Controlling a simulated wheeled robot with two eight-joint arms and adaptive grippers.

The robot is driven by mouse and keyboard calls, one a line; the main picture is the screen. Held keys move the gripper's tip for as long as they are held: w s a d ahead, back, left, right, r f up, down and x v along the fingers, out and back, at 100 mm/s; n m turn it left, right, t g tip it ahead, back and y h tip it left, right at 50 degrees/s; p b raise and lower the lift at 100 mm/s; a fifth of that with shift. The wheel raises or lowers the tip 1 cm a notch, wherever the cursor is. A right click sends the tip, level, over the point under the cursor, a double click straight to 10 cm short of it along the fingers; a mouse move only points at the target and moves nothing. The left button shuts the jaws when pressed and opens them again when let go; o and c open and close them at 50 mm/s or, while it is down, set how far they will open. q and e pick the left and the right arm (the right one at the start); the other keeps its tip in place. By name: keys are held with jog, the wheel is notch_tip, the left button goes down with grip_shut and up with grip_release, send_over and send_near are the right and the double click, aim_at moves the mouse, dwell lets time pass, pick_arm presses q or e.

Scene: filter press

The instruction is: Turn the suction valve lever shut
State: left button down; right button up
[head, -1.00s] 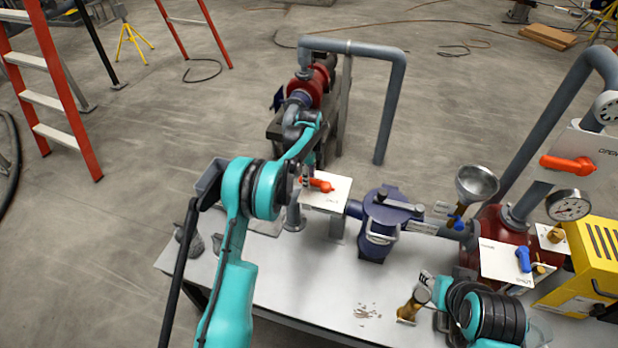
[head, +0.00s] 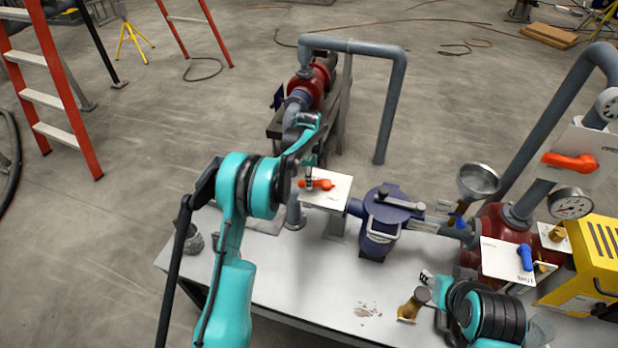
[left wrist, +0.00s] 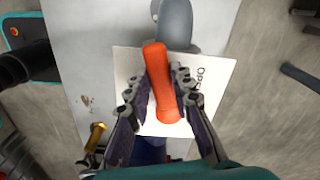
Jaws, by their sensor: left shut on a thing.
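The suction valve lever (head: 319,184) is orange and lies over a white plate (head: 335,197) on the pipe left of the blue strainer. In the left wrist view the lever (left wrist: 160,85) runs almost along the picture's height, tilted slightly. My left gripper (left wrist: 160,100) has one finger on each side of it and is shut on it. The word OPEN shows on the plate (left wrist: 217,75), right of the lever. In the head view my left gripper (head: 309,178) comes down from above and partly covers the lever. My right arm is at the lower right; its fingers are not clear.
The blue strainer (head: 380,225) stands just right of the plate. A funnel (head: 478,180), another orange lever (head: 570,162), a blue lever (head: 525,257) and a gauge (head: 571,204) are further right. A brass fitting (head: 412,305) stands on the bench front. The red pump (head: 308,88) is behind.

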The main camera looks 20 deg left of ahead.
pick_arm(q)
jog(key=s+d+n+b, duration=0.1)
jog(key=s+d+n, duration=0.3)
jog(key=n, duration=1)
jog(key=shift+s+d, duration=0.2)
jog(key=shift+d, duration=0.7)
jog(key=c, duration=1.3)
grip_release()
notch_tip(320, 180, up, 12)
